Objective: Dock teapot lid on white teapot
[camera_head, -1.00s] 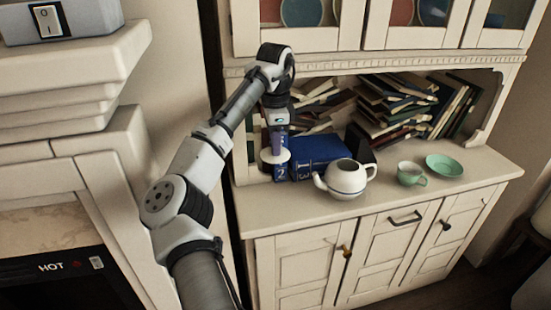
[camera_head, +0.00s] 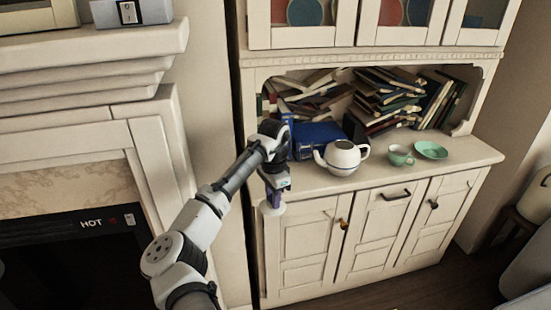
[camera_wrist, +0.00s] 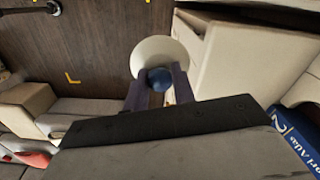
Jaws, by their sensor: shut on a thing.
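The white teapot (camera_head: 343,158) stands upright on the cabinet counter, with its top opening uncovered, spout to the left and handle to the right. My gripper (camera_head: 272,197) is shut on the teapot lid (camera_head: 272,208), a white disc below the fingers. The gripper is left of the teapot and lower in the picture, by the counter's front left edge. In the wrist view the lid (camera_wrist: 150,50) shows beyond the fingers, and its blue knob (camera_wrist: 159,79) sits between the fingertips (camera_wrist: 158,90). The teapot is not visible in the wrist view.
The counter (camera_head: 420,167) also holds a green cup (camera_head: 399,155) and a green saucer (camera_head: 431,149) right of the teapot. Blue books (camera_head: 318,139) stand behind the teapot to the left. Piled books (camera_head: 395,100) fill the shelf behind. Floor (camera_wrist: 90,40) lies below the lid.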

